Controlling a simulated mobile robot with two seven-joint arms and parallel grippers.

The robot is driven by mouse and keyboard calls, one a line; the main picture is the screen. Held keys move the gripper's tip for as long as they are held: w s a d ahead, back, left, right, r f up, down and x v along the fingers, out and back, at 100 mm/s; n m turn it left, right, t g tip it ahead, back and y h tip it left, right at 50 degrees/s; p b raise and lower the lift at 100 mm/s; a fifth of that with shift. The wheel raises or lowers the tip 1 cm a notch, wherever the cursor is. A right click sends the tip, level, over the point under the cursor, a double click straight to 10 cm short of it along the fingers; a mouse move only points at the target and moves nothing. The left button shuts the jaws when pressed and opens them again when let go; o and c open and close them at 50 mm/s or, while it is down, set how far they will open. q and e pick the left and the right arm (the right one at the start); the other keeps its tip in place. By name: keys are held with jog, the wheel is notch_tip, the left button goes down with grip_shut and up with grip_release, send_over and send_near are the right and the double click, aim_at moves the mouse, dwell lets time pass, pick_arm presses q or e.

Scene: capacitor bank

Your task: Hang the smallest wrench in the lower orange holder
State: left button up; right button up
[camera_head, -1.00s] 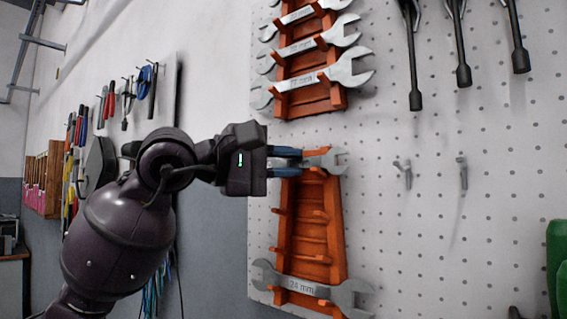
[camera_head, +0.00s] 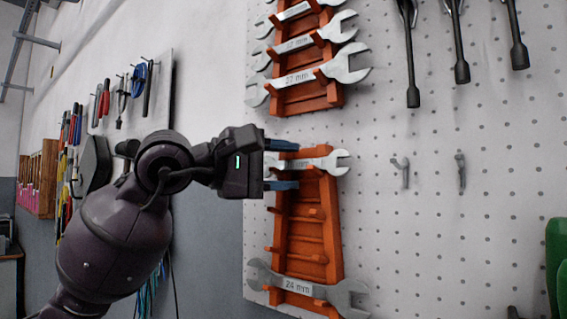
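The lower orange holder (camera_head: 308,232) is fixed to the white pegboard in the head view. A small silver wrench (camera_head: 325,162) lies across its top slot, its open jaw pointing right. A larger wrench marked 24 mm (camera_head: 318,291) sits in the bottom slot. The slots between look empty. My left gripper (camera_head: 283,165) is at the left end of the small wrench, with its blue fingers spread apart, one above and one below the wrench. The wrench's left end is partly hidden by the gripper. My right gripper is not visible.
An upper orange holder (camera_head: 308,98) with several wrenches is just above. Two empty pegs (camera_head: 401,171) and several hanging dark tools (camera_head: 460,45) are to the right. A green object (camera_head: 556,268) stands at the right edge. Pliers and other tools hang on a panel at left.

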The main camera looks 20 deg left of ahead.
pick_arm(q)
jog(key=shift+s, duration=0.1)
jog(key=shift+s+r, duration=0.15)
jog(key=shift+s, duration=0.15)
jog(key=b+v, duration=0.1)
jog(key=v, duration=0.9)
jog(key=shift+a+b, duration=0.35)
jog(key=shift+b, duration=0.05)
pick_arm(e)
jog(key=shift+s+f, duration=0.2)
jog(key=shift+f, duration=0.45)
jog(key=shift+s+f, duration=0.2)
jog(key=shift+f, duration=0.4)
